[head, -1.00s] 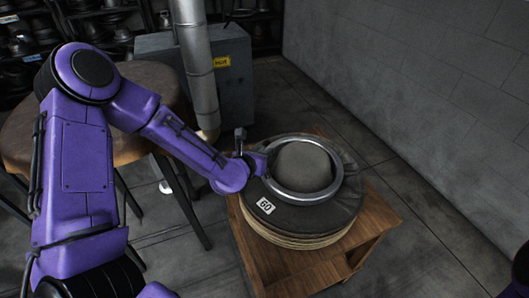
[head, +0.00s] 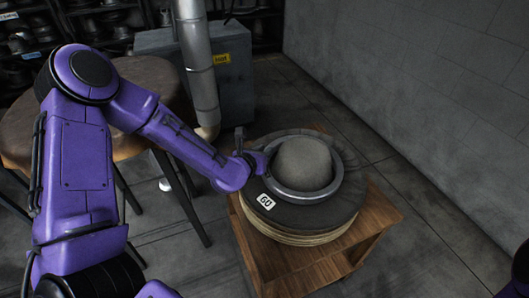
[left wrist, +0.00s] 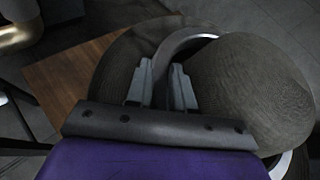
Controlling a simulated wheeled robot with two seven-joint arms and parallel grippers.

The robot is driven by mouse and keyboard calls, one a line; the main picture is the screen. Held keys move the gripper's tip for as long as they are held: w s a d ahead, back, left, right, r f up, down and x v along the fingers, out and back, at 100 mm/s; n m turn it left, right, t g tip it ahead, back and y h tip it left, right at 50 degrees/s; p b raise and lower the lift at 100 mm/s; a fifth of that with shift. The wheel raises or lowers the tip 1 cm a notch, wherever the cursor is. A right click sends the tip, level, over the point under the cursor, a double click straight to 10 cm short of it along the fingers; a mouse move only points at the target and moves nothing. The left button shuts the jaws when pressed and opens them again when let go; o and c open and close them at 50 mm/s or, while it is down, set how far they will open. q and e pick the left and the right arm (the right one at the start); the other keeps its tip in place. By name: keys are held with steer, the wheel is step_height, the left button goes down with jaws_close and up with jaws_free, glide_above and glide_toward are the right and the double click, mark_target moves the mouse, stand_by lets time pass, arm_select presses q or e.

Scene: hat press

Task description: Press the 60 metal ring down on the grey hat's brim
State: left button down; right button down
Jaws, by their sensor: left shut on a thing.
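The grey hat (head: 303,163) sits crown up on a stack of pale round layers on the wooden stand. The metal ring (head: 292,195) goes around the crown, low down, close over the brim (head: 318,212); I cannot tell whether it touches all round. A tag marked 60 (head: 265,202) shows on the brim's near left. My left gripper (head: 265,161) is at the ring's left side, shut on its rim. In the left wrist view the fingers (left wrist: 163,82) meet the ring (left wrist: 180,40) beside the crown (left wrist: 250,90). My right gripper is out of view.
The wooden stand (head: 375,225) has a bare right corner. A round brown table (head: 150,85) is at the left. Behind stand a grey box with a yellow label (head: 222,58) and a metal pipe (head: 198,70). A grey wall is at the right.

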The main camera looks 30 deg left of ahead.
arm_select(q)
steer(key=shift+f+b, duration=0.35)
steer(key=shift+f, duration=0.05)
stand_by(0.4)
steer(key=shift+s+f, duration=0.1)
steer(key=shift+f, duration=0.15)
stand_by(1.9)
steer(key=shift+r, duration=0.1)
stand_by(2.9)
steer(key=shift+r, duration=0.15)
